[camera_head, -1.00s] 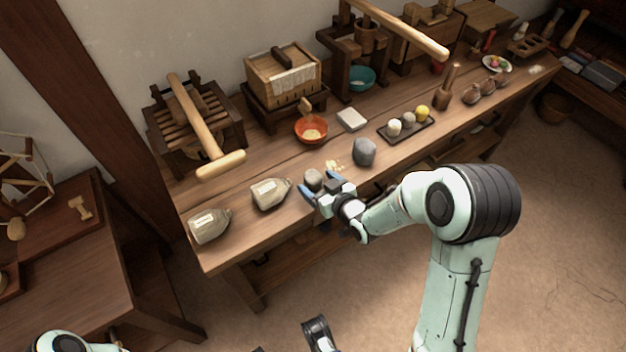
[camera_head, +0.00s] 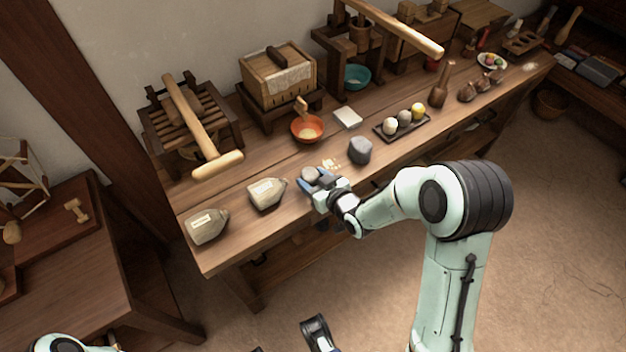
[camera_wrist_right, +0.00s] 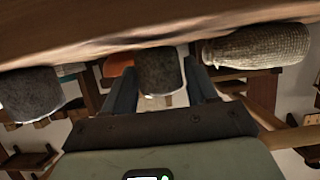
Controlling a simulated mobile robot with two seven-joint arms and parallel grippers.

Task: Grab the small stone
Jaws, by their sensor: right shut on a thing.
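The small stone (camera_head: 310,174) is grey and rounded, near the front edge of the long wooden table. In the right wrist view the small stone (camera_wrist_right: 160,68) sits between the two fingers. My right gripper (camera_head: 315,181) is shut on it, with blue fingers at its sides. The stone appears to be at the tabletop; I cannot tell whether it is clear of it. A bigger grey stone (camera_head: 360,150) stands to the right, apart from the gripper.
Two labelled sacks (camera_head: 267,193) (camera_head: 207,226) lie to the left on the table (camera_head: 250,230). Pale crumbs (camera_head: 331,164) lie behind the gripper. An orange bowl (camera_head: 307,129), a white block (camera_head: 348,118) and a dark tray (camera_head: 420,130) with round items stand farther back.

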